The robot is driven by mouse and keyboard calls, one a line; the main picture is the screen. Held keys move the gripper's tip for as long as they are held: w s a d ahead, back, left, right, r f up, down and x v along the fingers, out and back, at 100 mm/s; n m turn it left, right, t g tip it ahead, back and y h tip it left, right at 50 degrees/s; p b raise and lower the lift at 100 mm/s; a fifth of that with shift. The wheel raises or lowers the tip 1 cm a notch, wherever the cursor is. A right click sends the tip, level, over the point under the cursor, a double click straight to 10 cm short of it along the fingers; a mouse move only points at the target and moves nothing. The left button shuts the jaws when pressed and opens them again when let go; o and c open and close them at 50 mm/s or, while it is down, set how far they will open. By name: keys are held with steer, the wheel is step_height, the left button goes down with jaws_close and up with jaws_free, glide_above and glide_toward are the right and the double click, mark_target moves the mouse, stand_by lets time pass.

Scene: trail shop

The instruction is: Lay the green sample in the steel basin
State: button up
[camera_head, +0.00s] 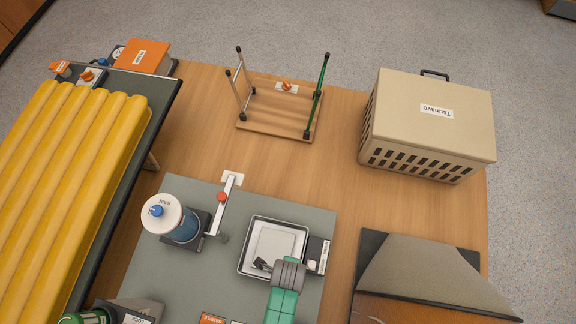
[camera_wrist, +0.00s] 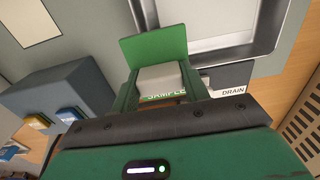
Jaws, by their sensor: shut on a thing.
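In the wrist view my gripper (camera_wrist: 160,84) is shut on the green sample (camera_wrist: 153,48). The sample shows as a flat green face beyond the fingers, with a pale part and a partly hidden SAMPLE label between them. The steel basin (camera_wrist: 271,50) is at the upper right of that view, so the sample is beside its rim and not over its middle. In the head view the basin (camera_head: 244,255) is a square, pale-floored tray on the grey mat. My green and grey arm covers its lower right corner there, and I cannot make out the sample.
A DRAIN label (camera_wrist: 232,90) adjoins the basin. A box with yellow and blue buttons (camera_wrist: 60,105) stands at left in the wrist view. In the head view a blue jar with a white lid (camera_head: 163,214) stands left of the basin, and a beige crate (camera_head: 430,115) stands behind right.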

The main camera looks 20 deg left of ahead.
steer(key=b, duration=0.3)
glide_above(274, 250)
steer(key=s+d, duration=0.1)
steer(key=shift+s+d+f, duration=0.1)
steer(key=shift+f, duration=0.45)
steer(key=shift+r, duration=0.1)
steer(key=shift+w+a, duration=0.25)
steer(key=shift+a, duration=0.05)
steer(key=f+b, duration=0.3)
steer(key=f, duration=0.1)
steer(key=shift+w+a, duration=0.35)
steer(key=shift+s+d+r, duration=0.1)
steer(key=shift+r, duration=0.1)
steer(key=shift+f, duration=0.15)
steer(key=o, duration=1)
